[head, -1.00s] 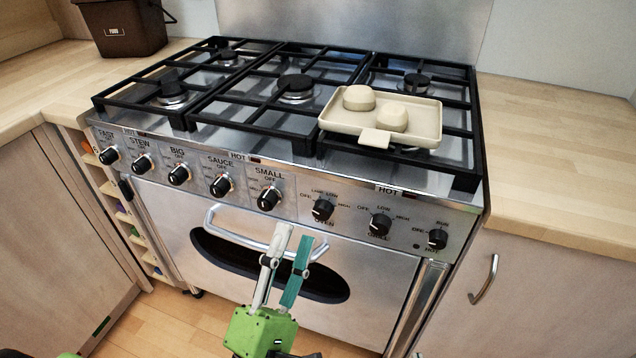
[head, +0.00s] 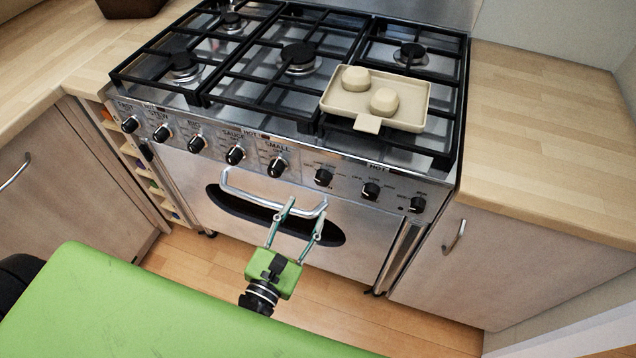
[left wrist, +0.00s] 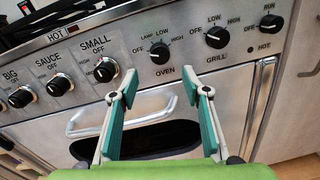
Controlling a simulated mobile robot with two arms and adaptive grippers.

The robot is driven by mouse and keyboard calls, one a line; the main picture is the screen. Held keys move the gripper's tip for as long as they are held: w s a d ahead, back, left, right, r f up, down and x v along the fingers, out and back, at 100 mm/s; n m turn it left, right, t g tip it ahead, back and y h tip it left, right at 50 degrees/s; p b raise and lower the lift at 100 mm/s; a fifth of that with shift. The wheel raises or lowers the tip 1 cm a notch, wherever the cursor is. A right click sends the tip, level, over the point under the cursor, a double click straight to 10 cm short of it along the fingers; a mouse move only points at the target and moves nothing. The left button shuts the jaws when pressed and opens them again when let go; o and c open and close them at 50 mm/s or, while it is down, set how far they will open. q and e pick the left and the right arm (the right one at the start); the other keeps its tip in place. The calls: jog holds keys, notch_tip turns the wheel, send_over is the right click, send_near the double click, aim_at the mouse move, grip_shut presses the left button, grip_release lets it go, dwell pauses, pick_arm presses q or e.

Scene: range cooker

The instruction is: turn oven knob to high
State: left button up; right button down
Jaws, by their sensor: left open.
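The oven knob (head: 323,177) is a round black knob on the steel front panel, right of the small knob. In the left wrist view the oven knob (left wrist: 160,53) has OVEN printed below it and OFF, LAMP, LOW and HIGH around it; its exact setting is hard to read. My left gripper (head: 307,208) is open and empty, in front of the oven door, below and apart from the knob. In the left wrist view the open fingers (left wrist: 160,80) spread either side of the knob's line, below it. My right gripper is not in view.
The oven door handle (head: 270,205) is a steel bar just behind my left fingers. The grill knob (head: 371,191) is to the right, the small burner knob (head: 277,167) to the left. A beige tray (head: 345,103) with two round pieces rests on the hob. Floor right of the gripper is clear.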

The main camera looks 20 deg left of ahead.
aim_at(321, 182)
pick_arm(q)
jog(key=w, duration=0.5)
jog(key=w+p, duration=0.1)
jog(key=w, duration=0.2)
jog(key=shift+w+d, duration=0.15)
jog(key=shift+d, duration=0.2)
jog(key=c, duration=1.1)
